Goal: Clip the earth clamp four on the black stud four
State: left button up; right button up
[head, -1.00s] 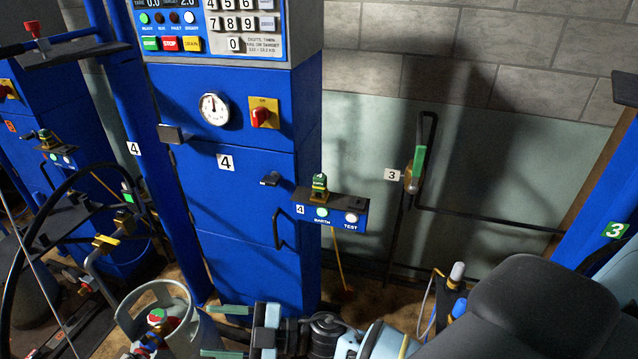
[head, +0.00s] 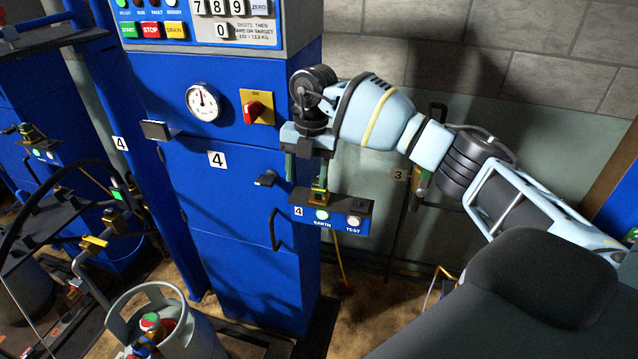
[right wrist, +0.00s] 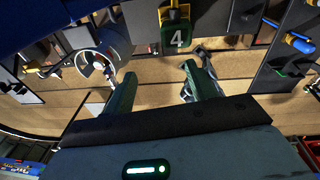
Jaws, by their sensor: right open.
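Earth clamp four (head: 319,190), a green and yellow clip, sits on the dark top of the blue EARTH/TEST box marked 4. The right wrist view shows it as a green piece marked 4 (right wrist: 176,38) beyond the fingertips. My right gripper (head: 308,168) is open, pointing down, just above the clamp; its green fingers (right wrist: 158,76) hold nothing. I cannot tell whether a finger touches the clamp. My left gripper is out of view.
The blue cabinet (head: 245,235) marked 4 stands left of the box, with a dial and a red switch. A grey gas cylinder (head: 190,335) stands in front. A black hose and brass fittings (head: 92,243) are at the left. A wall is behind.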

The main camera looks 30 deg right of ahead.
jog(key=shift+m+h, duration=0.6)
jog(key=shift+h, duration=0.1)
jog(key=d+r, duration=0.3)
jog(key=d, duration=0.1)
jog(key=shift+w, duration=0.3)
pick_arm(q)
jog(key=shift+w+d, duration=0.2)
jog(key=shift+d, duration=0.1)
pick_arm(e)
jog(key=shift+f+b, duration=1.05)
jog(key=shift+f, duration=3.45)
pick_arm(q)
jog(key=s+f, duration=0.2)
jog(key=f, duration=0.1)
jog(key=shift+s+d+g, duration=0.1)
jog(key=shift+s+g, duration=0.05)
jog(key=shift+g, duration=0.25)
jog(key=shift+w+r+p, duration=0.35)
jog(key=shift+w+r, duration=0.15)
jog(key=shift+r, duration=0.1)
